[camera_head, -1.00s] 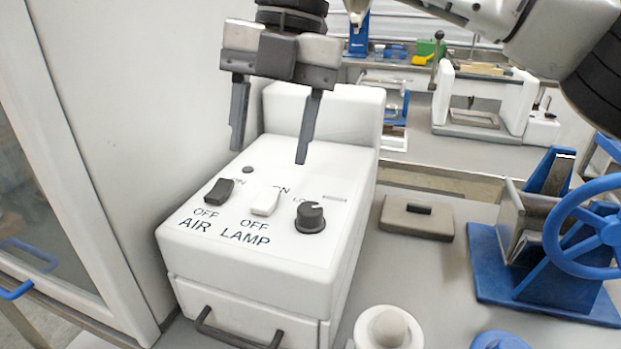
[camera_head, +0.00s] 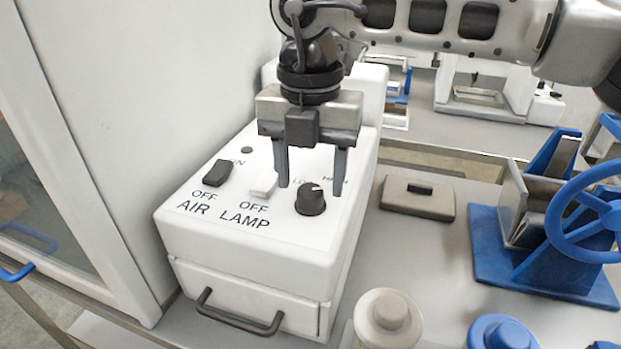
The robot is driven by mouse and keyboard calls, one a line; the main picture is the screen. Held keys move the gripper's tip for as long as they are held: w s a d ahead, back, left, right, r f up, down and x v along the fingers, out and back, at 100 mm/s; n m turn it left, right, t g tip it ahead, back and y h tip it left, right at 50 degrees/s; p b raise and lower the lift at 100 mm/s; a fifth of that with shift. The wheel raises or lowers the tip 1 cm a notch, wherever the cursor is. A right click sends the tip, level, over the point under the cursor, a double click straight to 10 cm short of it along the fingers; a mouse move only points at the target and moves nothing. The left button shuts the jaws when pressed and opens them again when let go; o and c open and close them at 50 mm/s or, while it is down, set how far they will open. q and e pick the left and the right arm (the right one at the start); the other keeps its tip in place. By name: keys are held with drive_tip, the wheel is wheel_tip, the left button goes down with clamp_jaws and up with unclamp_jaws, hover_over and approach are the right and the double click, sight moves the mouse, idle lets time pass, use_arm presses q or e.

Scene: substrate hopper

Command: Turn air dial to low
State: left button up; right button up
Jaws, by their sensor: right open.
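The black air dial (camera_head: 310,199) sits on the sloped top panel of the white box (camera_head: 245,250), at the panel's right side. Its light pointer mark is at the top, and part of the LOW and HIGH lettering behind it is covered. My right gripper (camera_head: 311,190) comes down from above, open, with one finger left of the dial and one right of it. I cannot tell whether the fingers touch the dial. The black AIR switch (camera_head: 218,172) and the white LAMP switch (camera_head: 263,185) are left of the dial. My left gripper is out of view.
A grey flat block (camera_head: 418,199) lies right of the box, and a blue vise-like device with a handwheel (camera_head: 585,218) stands farther right. White (camera_head: 389,318) and blue (camera_head: 502,333) round pieces are in front. A drawer handle (camera_head: 238,315) juts from the box front.

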drive_tip(key=shift+f, duration=0.55)
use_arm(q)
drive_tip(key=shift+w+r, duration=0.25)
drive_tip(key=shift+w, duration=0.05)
use_arm(e)
drive_tip(key=shift+f, duration=0.5)
drive_tip(key=c, duration=1)
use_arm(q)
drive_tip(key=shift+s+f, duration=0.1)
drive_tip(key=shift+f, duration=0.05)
